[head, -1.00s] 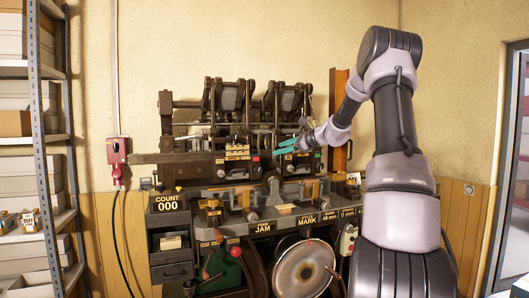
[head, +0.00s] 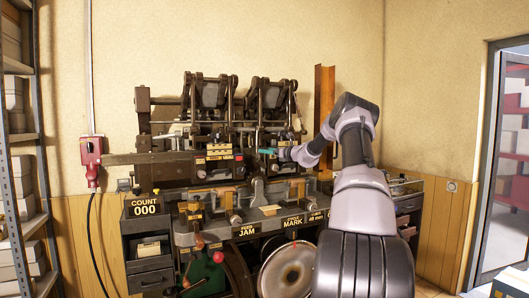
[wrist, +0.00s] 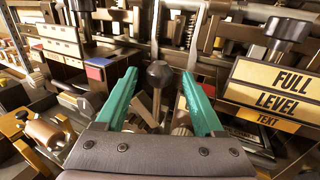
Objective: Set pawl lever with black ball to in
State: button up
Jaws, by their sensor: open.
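In the wrist view a lever with a dark ball knob (wrist: 160,74) stands between the two green fingers of my gripper (wrist: 160,92). The fingers are apart, one on each side of the ball, and I cannot tell whether either touches it. The ball looks dark grey to black. In the head view my gripper (head: 268,151) reaches in from the right to the middle of the press (head: 210,165), and the lever is too small to tell there. No label for the lever's positions is readable.
A yellow FULL LEVEL sign (wrist: 280,88) stands close on the right in the wrist view, with a dark knob (wrist: 286,30) above it. Label blocks (wrist: 62,42) stand at the left. In the head view a red wall box (head: 91,152) hangs left of the press.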

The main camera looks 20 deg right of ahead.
jog(key=shift+x, duration=1.15)
grip_shut()
dwell(0.6)
